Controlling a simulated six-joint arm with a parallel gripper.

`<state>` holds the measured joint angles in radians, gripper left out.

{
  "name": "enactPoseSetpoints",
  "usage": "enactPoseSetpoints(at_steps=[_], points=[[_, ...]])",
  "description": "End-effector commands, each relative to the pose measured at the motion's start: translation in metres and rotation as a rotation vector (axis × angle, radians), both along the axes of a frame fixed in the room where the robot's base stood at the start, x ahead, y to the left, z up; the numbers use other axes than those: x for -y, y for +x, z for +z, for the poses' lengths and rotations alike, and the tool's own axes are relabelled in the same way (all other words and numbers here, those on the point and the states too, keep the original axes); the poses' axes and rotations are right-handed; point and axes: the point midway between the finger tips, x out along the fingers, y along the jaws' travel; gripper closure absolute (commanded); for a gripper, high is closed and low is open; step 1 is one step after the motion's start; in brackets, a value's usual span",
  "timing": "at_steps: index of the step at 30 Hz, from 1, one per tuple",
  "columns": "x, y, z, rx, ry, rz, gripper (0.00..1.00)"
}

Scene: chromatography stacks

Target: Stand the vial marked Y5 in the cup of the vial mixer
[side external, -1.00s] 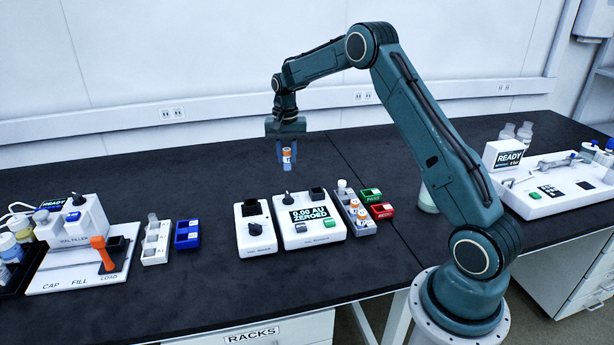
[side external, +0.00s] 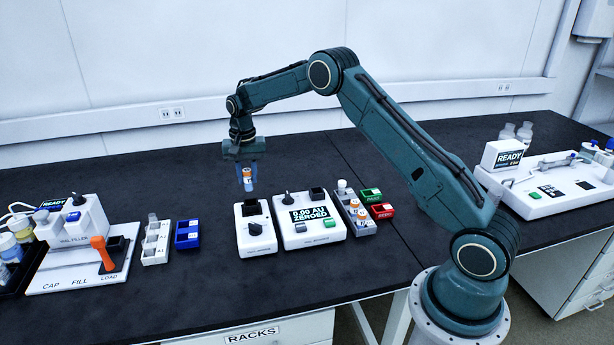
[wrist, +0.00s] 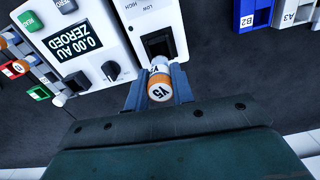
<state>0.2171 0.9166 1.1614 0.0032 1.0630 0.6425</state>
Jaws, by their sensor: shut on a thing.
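In the side view my gripper (side external: 247,178) holds the vial (side external: 248,182) upright in the air, above the back part of the vial mixer (side external: 256,232). The mixer is a white box with a dark square cup (side external: 252,207) and a black knob. In the wrist view the cup (wrist: 158,45) shows just beyond the vial, partly hidden by it.
The photometer (side external: 310,222) reading "0.00 AU ZEROED" stands close to the mixer's right. A grey rack (side external: 355,222) with orange vials and green (side external: 371,195) and red (side external: 382,211) bins lie further right. A blue rack (side external: 187,234) and a white rack (side external: 156,243) stand left.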

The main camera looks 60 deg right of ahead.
Motion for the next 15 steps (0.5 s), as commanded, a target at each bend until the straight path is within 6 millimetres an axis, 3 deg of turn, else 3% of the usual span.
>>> enactPoseSetpoints(at_steps=[15], points=[[0.000, -0.001, -0.032, -0.001, 0.000, 0.000, 0.98]])
